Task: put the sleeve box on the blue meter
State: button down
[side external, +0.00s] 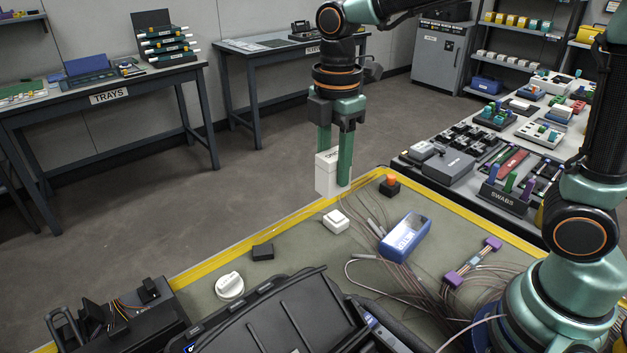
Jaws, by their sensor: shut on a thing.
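My gripper (337,160) points straight down with its green fingers shut on a white box (327,174), which has dark lettering near its top. This looks like the sleeve box; the lettering is too small to read fully. The box hangs upright, in the picture over the yellow far edge of the work mat. The blue meter (405,238) lies on the mat to the right of and nearer than the box, and has a pale screen and a "METER" label. The box is apart from the meter. Part of the box is hidden by the fingers.
A small white box (336,222) lies on the mat left of the meter, and an orange-topped button (390,185) stands behind it. A black block (263,251), a white round knob (229,287) and a large black case (290,320) are nearer. Loose cables surround the meter.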

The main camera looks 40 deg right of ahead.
jog(key=s+d+r, duration=0.2)
jog(key=d+r, duration=0.1)
jog(key=d, duration=0.7)
send_over(407, 230)
jog(key=shift+n, duration=0.3)
notch_tip(407, 230, down, 19)
jog(key=shift+d+r, duration=0.1)
jog(key=shift+c, duration=2.2)
grip_release()
notch_tip(407, 230, up, 12)
jog(key=s+a+r+m+t, duration=0.1)
jog(key=a+r+m+t, duration=0.4)
jog(key=m, duration=1.3)
jog(key=a+r, duration=0.1)
jog(key=a, duration=0.2)
jog(key=shift+r+t, duration=0.3)
jog(key=shift+r, duration=0.1)
